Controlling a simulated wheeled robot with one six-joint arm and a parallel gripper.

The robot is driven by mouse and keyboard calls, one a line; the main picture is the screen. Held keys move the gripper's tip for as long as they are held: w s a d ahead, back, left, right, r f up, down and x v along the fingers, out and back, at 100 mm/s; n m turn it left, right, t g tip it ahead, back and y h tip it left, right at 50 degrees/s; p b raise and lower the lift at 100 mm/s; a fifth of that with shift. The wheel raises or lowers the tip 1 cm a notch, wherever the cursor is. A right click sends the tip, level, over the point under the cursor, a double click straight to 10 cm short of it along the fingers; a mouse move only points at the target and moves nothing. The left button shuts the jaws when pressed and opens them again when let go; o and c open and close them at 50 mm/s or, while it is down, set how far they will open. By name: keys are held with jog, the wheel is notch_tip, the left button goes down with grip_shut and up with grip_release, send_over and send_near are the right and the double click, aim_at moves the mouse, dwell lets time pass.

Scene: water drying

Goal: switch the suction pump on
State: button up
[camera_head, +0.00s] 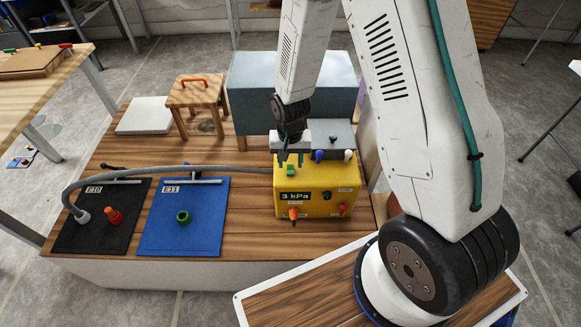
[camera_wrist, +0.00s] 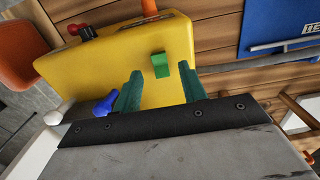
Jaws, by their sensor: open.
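The yellow suction pump (camera_head: 323,178) stands at the right of the wooden bench. Its front display (camera_head: 297,196) reads 3 kPa, with an orange knob (camera_head: 293,213) below it. A small green switch (camera_head: 291,171) sits on the top face; it also shows in the wrist view (camera_wrist: 160,65). My gripper (camera_head: 291,161) is above the top of the pump, fingers pointing down. In the wrist view the two green fingers (camera_wrist: 160,84) are apart and empty, with the green switch beyond and between their tips. I cannot tell whether they touch the pump.
A blue fitting (camera_head: 318,156) and a white one (camera_head: 348,156) stand close to the right of my gripper. A grey hose (camera_head: 170,168) runs left to the black mat (camera_head: 80,236). The blue mat (camera_head: 180,240) holds a green ring (camera_head: 183,216). A teal box (camera_head: 250,88) stands behind.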

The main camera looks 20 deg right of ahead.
aim_at(290, 169)
jog(key=shift+f, duration=1.8)
grip_shut()
jog(key=shift+w+d+g, duration=0.15)
jog(key=shift+g, duration=0.35)
jog(key=shift+w+d+g+y, duration=0.1)
jog(key=shift+w+g+y, duration=0.1)
jog(key=shift+g+y, duration=0.45)
jog(key=shift+w+d+g+y, duration=0.1)
jog(key=shift+w+g+y, duration=0.15)
jog(key=shift+g, duration=0.7)
grip_release()
jog(key=shift+a, duration=0.1)
jog(key=shift+r, duration=0.15)
